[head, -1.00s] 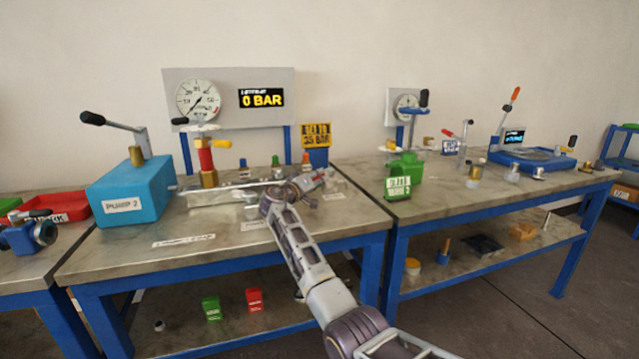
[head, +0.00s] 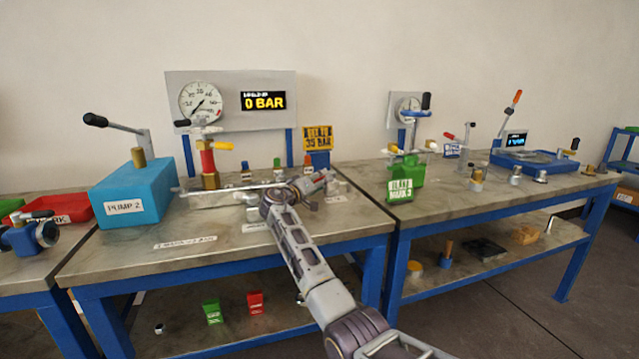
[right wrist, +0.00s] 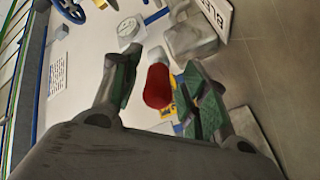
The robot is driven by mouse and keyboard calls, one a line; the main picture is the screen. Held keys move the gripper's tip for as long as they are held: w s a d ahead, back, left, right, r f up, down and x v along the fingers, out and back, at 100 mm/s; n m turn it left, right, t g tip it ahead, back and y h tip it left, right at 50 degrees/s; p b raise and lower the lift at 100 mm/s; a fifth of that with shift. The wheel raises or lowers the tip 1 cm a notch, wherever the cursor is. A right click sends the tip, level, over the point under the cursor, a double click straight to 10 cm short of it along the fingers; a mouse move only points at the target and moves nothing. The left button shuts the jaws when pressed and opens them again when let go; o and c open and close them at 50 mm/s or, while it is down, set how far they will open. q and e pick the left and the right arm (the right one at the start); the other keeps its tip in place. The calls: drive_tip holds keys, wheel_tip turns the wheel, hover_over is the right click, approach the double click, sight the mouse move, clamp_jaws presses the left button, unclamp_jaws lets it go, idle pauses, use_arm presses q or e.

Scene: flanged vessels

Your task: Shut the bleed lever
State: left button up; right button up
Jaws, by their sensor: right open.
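My right gripper (head: 316,183) is over the middle bench, near its right end, in the head view. In the right wrist view the right gripper (right wrist: 155,76) is open, with its green-padded fingers apart. A red lever handle (right wrist: 158,87) lies between the fingers, with a gap on the left side; whether the right finger touches it I cannot tell. A white label (right wrist: 298,12) beside it shows letters like "BLE", so I take this as the bleed lever. In the head view the lever is mostly hidden by my gripper. My left gripper is out of view.
A gauge panel (head: 280,84) reading 0 BAR stands behind. A blue pump box (head: 130,193) is at left, and a red and brass valve (head: 208,165) left of my gripper. A yellow sign (head: 318,138) stands behind my gripper.

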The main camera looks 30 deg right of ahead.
drive_tip(key=shift+v, duration=6)
